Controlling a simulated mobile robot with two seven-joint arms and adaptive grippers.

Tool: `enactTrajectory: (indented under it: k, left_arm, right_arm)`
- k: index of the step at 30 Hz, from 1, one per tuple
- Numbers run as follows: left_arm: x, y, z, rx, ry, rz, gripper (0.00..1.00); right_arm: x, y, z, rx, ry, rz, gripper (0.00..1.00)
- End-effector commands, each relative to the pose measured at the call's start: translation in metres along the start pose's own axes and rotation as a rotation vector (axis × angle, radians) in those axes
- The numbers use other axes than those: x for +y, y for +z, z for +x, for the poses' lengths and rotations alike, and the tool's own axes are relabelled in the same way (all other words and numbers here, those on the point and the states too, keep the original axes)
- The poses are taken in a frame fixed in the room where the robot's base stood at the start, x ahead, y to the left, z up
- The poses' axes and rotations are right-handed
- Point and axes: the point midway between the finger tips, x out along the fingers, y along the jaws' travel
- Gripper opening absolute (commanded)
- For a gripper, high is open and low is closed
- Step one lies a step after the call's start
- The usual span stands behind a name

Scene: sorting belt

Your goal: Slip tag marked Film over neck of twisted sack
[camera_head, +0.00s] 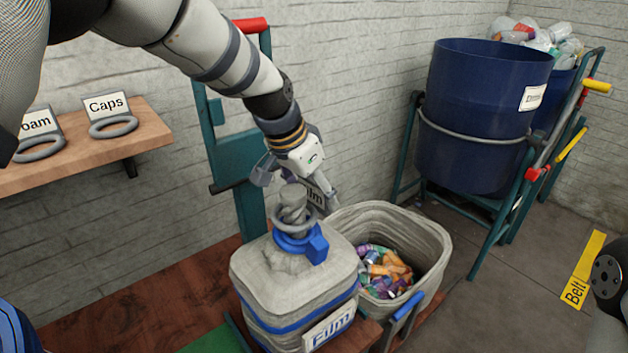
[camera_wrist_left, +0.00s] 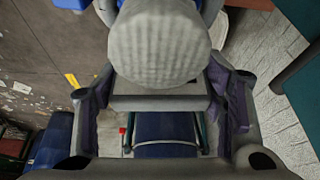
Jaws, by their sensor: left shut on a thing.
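The twisted sack (camera_head: 292,268) stands upright, pale grey with blue bands and a Film label on its front. Its twisted neck (camera_head: 292,202) points up through a blue clamp collar (camera_head: 317,246). My left gripper (camera_head: 298,188) is right above the neck, pointing down, shut on the tag marked Film (camera_head: 317,193). The tag's card is partly hidden by the fingers. A greyish ring shows around the neck above the collar, but I cannot tell for sure that it is the tag's. In the left wrist view the neck top (camera_wrist_left: 158,45) looms large beside the fingers (camera_wrist_left: 160,103).
A wooden shelf (camera_head: 150,141) at left holds ring tags marked Caps (camera_head: 106,106) and one partly cut off, reading "oam". An open sack (camera_head: 432,243) of colourful scraps stands close right of the twisted sack. Blue drums (camera_head: 470,110) on a teal frame stand farther right.

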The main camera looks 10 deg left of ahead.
Motion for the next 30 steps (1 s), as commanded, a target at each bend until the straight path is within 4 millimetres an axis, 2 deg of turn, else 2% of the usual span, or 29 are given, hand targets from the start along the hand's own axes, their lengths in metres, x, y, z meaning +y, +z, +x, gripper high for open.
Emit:
enactTrajectory:
  k: [10,11,13,14,24,26,30]
  left_arm:
    - [0.000,0.001,0.002,0.001,0.000,0.000,0.43]
    - [0.000,0.001,0.002,0.001,0.000,0.000,0.69]
    - [0.000,0.001,0.002,0.001,0.000,0.000,0.84]
    - [0.000,0.001,0.002,0.001,0.000,0.000,0.88]
    - [0.000,0.001,-0.001,0.001,-0.001,0.000,0.88]
    - [0.000,0.000,-0.009,0.003,-0.001,0.000,0.88]
    - [-0.001,-0.001,-0.045,0.006,-0.003,0.001,0.88]
  right_arm:
    - [0.000,0.000,0.000,0.000,0.000,0.000,0.43]
    - [0.000,0.000,0.000,0.000,0.000,0.000,0.43]
    - [0.000,0.000,0.000,0.000,0.000,0.000,0.43]
    - [0.000,0.000,0.000,0.000,0.000,0.000,0.43]
    - [0.000,0.000,0.000,-0.001,0.000,0.000,0.43]
    - [0.000,0.000,0.000,-0.001,0.000,0.000,0.43]
    - [0.000,0.000,0.000,0.000,0.000,0.000,0.43]
